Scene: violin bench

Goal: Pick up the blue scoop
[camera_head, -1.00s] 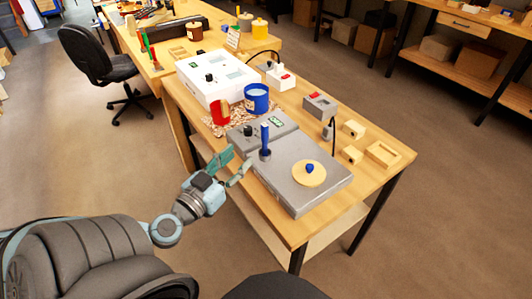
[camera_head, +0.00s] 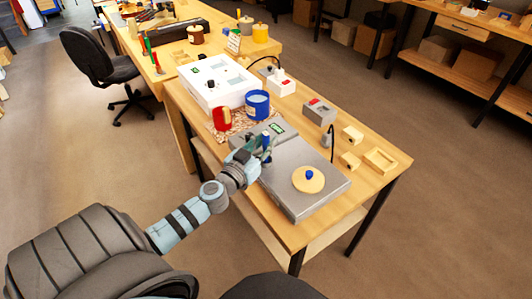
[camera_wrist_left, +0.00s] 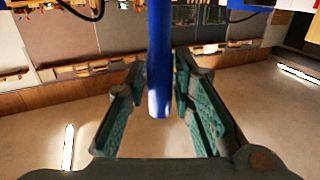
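The blue scoop (camera_head: 266,139) stands upright on the left part of the grey metal plate, its handle pointing up. Its lower part is hidden behind my left gripper (camera_head: 257,148) in the head view. In the left wrist view the blue handle (camera_wrist_left: 159,55) comes down between the two green finger pads. The left gripper is open around the handle, with a visible gap on each side. My right gripper is in neither view.
The grey plate (camera_head: 296,208) carries a round wooden disc with a blue knob (camera_head: 309,178). A blue pot (camera_head: 257,105), a red can (camera_head: 221,119) and a white box (camera_head: 207,84) stand behind. Small wooden blocks (camera_head: 350,160) and a grey box (camera_head: 319,111) lie right.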

